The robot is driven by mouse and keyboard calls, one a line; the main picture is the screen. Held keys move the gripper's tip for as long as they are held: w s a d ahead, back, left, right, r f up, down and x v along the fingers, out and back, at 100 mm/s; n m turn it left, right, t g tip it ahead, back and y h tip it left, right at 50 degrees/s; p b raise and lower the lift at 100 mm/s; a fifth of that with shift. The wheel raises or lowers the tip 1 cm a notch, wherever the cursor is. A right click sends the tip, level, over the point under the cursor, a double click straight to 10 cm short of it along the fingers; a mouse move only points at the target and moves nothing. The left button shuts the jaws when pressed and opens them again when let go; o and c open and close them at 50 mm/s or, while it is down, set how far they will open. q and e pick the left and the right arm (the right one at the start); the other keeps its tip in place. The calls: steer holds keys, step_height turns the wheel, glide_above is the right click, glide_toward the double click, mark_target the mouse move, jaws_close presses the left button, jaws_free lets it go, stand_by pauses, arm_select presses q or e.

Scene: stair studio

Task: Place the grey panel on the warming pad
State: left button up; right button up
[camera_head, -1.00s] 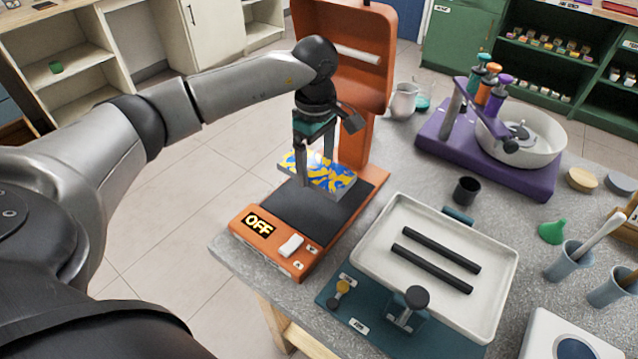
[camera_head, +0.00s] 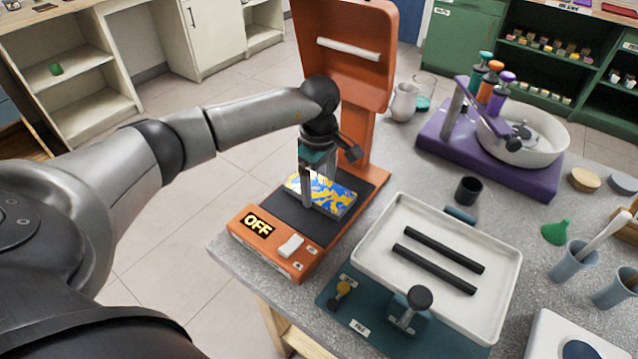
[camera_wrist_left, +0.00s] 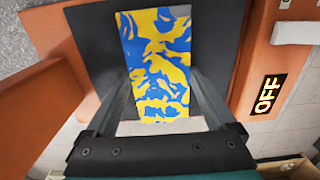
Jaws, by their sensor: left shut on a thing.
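The grey panel (camera_head: 336,194), with a blue and yellow marbled top and a grey side edge, lies flat low over the black warming pad (camera_head: 294,216) of the orange machine. It appears to rest on the pad's far part, though any small gap is hard to make out. My left gripper (camera_head: 316,190) points down from above and is shut on the panel. In the left wrist view the panel (camera_wrist_left: 155,50) sits between the two fingers, with the dark pad (camera_wrist_left: 92,35) around it. My right gripper is in neither view.
The machine's raised orange lid (camera_head: 345,45) stands behind my gripper. Its display (camera_head: 257,225) reads OFF, beside a white switch (camera_head: 291,246). A white tray (camera_head: 375,235) with two black bars is at the right. A jug (camera_head: 404,102) and purple stand (camera_head: 440,148) stand farther back.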

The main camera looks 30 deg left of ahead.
mark_target(319, 189)
arm_select(q)
steer(key=o, duration=1.2)
steer(key=shift+c, duration=0.2)
steer(key=shift+r, duration=0.1)
step_height(319, 189, up, 12)
steer(key=p, duration=0.2)
